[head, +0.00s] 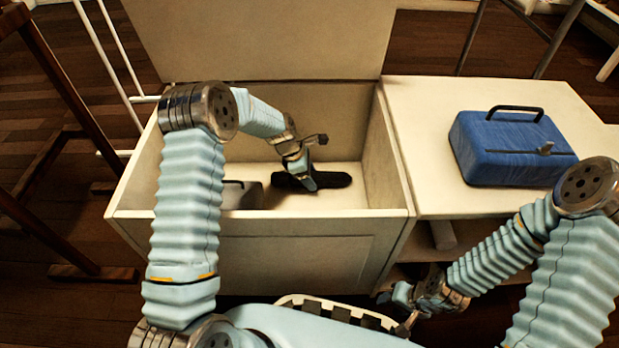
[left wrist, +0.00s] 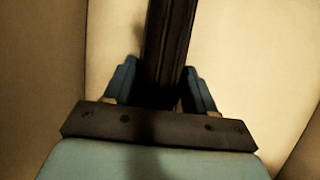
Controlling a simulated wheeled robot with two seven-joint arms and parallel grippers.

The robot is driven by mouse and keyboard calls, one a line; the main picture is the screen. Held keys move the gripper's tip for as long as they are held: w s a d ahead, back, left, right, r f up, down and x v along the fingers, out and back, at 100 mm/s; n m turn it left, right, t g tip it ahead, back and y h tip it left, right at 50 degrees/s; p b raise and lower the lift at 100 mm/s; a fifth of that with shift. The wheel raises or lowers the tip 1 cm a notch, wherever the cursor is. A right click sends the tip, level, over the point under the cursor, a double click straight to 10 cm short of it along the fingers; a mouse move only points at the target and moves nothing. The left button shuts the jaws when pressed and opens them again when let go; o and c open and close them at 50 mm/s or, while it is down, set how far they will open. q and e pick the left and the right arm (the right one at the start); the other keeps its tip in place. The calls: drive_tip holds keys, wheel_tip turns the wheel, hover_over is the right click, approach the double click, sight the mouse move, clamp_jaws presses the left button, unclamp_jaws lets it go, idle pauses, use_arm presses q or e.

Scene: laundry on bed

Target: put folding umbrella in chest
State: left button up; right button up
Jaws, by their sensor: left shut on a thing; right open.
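The folding umbrella (head: 333,180) is black and elongated, and it shows low inside the open chest (head: 262,262). My left gripper (head: 300,174) reaches down into the chest and is shut on the umbrella. In the left wrist view the umbrella (left wrist: 168,50) runs upward between the two fingers (left wrist: 160,95). I cannot tell whether the umbrella touches the chest floor. The chest lid (head: 262,40) stands raised at the back. My right gripper (head: 408,310) is open and empty, low in front of the side table.
A grey object (head: 243,194) lies in the chest, partly hidden behind my left arm. A blue case with a black handle (head: 510,148) stands on the cream table (head: 425,105) to the right. A wooden frame (head: 50,160) is at the left. The chest's right part is clear.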

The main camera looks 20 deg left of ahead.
use_arm(q)
drive_tip(key=o, duration=1.4)
drive_tip(key=p+v, duration=0.3)
drive_tip(key=v, duration=0.9)
